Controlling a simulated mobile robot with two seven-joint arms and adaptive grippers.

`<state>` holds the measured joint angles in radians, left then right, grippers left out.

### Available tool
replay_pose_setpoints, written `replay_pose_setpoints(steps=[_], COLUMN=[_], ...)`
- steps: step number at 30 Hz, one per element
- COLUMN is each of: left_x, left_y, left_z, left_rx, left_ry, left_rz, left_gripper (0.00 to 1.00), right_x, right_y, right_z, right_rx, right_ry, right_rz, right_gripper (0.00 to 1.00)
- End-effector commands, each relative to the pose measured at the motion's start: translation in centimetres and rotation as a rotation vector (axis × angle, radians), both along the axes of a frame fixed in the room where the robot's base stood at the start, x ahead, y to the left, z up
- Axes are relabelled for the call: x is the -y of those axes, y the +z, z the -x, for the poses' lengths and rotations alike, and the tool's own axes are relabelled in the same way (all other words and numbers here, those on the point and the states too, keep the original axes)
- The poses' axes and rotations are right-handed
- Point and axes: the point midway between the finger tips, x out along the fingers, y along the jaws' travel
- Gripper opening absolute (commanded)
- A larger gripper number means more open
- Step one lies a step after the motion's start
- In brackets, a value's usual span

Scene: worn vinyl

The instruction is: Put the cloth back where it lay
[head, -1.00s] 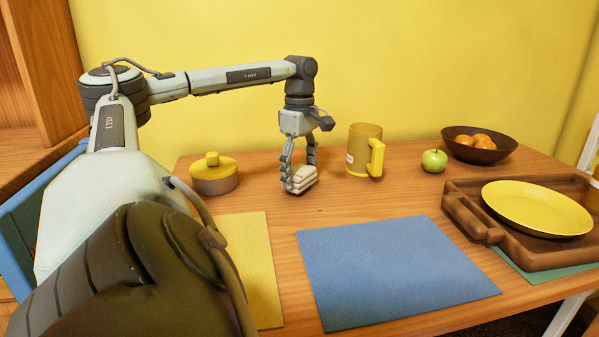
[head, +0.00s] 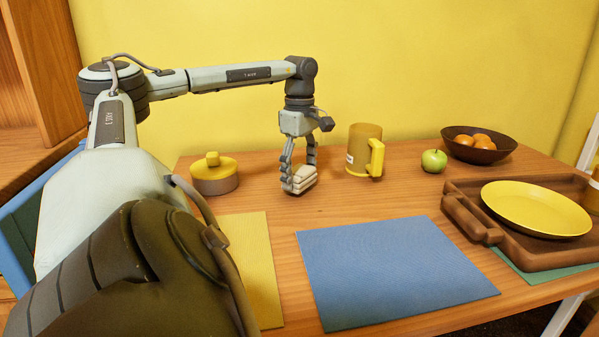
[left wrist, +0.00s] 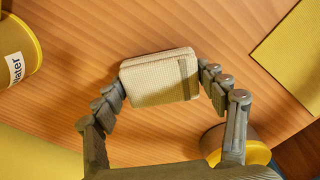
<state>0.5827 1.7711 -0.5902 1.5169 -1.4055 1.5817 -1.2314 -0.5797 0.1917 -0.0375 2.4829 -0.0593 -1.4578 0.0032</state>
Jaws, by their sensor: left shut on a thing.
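The cloth (head: 304,173) is a small folded cream bundle near the back middle of the wooden table, between the lidded pot and the mug. My left gripper (head: 299,182) points down and is shut on it, with a finger on each side. In the left wrist view the cloth (left wrist: 155,82) shows a woven texture and a darker stripe near one end, between the fingertips of my left gripper (left wrist: 162,77). The cloth is at or just above the table top; I cannot tell whether it touches. My right gripper is not in view.
A yellow mug (head: 362,158) stands right of the cloth, a yellow-lidded pot (head: 214,178) left. Yellow (head: 255,262) and blue (head: 395,268) mats lie in front. Further right are an apple (head: 434,161), a fruit bowl (head: 468,153) and a brown tray (head: 470,212) with a yellow plate (head: 535,208).

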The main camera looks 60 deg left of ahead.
Motion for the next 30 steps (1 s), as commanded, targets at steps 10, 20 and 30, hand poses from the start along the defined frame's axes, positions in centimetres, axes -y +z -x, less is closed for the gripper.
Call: replay_pose_setpoints(steps=[10,20,30], left_x=[0.00,-0.01,-0.01], left_y=[-0.05,-0.43,-0.84], left_z=[-0.01,-0.01,-0.01], left_rx=[0.000,0.001,0.001], left_ry=[0.000,0.000,0.000], left_rz=[0.000,0.000,0.000], left_gripper=[0.49,0.49,0.49], right_x=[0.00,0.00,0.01], right_y=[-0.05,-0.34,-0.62], right_z=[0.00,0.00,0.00], right_rx=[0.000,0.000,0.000], right_ry=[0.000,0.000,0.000], right_rz=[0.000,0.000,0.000], right_gripper=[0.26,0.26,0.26])
